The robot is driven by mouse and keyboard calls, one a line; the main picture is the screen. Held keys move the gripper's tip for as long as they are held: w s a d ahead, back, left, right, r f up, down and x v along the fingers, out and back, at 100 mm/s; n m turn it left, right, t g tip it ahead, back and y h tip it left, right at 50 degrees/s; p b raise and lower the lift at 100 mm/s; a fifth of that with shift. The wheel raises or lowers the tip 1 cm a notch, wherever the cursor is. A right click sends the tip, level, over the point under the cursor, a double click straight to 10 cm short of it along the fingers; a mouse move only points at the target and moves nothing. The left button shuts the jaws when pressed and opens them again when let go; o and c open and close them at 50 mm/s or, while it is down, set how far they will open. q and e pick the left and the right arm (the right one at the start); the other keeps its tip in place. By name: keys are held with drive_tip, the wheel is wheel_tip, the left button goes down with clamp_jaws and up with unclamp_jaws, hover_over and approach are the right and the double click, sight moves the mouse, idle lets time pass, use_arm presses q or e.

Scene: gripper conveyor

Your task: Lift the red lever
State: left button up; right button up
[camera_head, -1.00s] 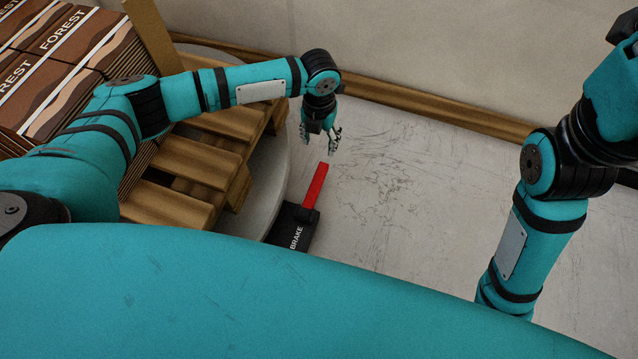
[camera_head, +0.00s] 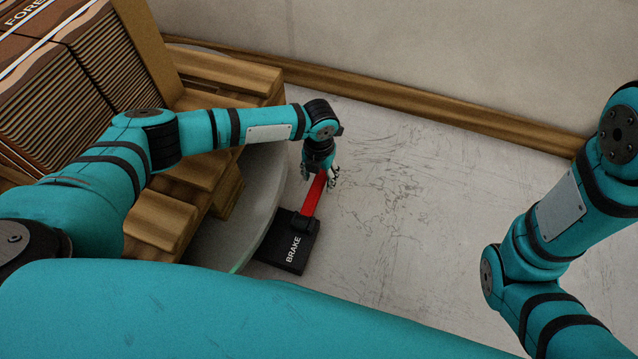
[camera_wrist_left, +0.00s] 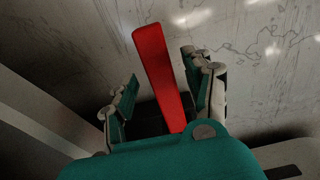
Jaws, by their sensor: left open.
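The red lever (camera_head: 314,198) rises from a black base marked BRAKE (camera_head: 287,246) on the floor. My left gripper (camera_head: 320,178) is open at the lever's upper end, with one finger on each side of it in the head view. In the left wrist view the lever (camera_wrist_left: 160,75) stands between the two open fingers of the left gripper (camera_wrist_left: 160,90), with a gap to the left finger and a smaller gap to the right one. My right arm shows at the right of the head view, but its gripper is out of frame.
A wooden pallet (camera_head: 160,219) with striped boxes (camera_head: 90,80) on it stands at the left, on a pale round platform (camera_head: 240,215) beside the brake base. A wooden rail (camera_head: 430,107) runs along the wall. The floor right of the lever is clear.

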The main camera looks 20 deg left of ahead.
use_arm(q)
drive_tip(key=shift+f, duration=0.55)
clamp_jaws()
